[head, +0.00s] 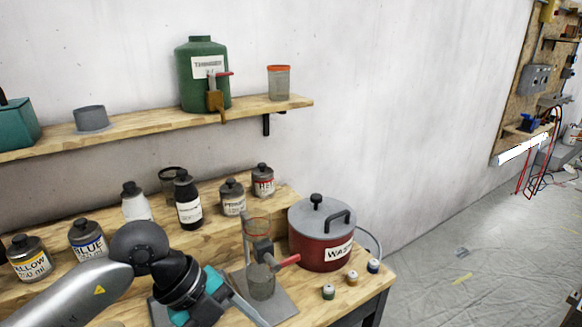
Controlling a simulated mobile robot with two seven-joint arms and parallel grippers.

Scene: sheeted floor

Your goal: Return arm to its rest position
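My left arm comes in from the lower left over the workbench. My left gripper (222,303), with teal and grey parts, is low in the picture, in front of and left of a small grey stand (279,301) holding a clear cup (262,282). The gripper's fingers are partly hidden and cut off by the lower edge, so I cannot tell whether they are apart or hold anything. My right gripper is not in view.
The wooden bench (345,302) holds several labelled paint bottles, a red waste pot (322,240) and small capped jars at the right. A wall shelf (150,123) carries a green thinner canister (203,75) and a cup (278,83). The sheeted floor (480,270) at right is mostly clear.

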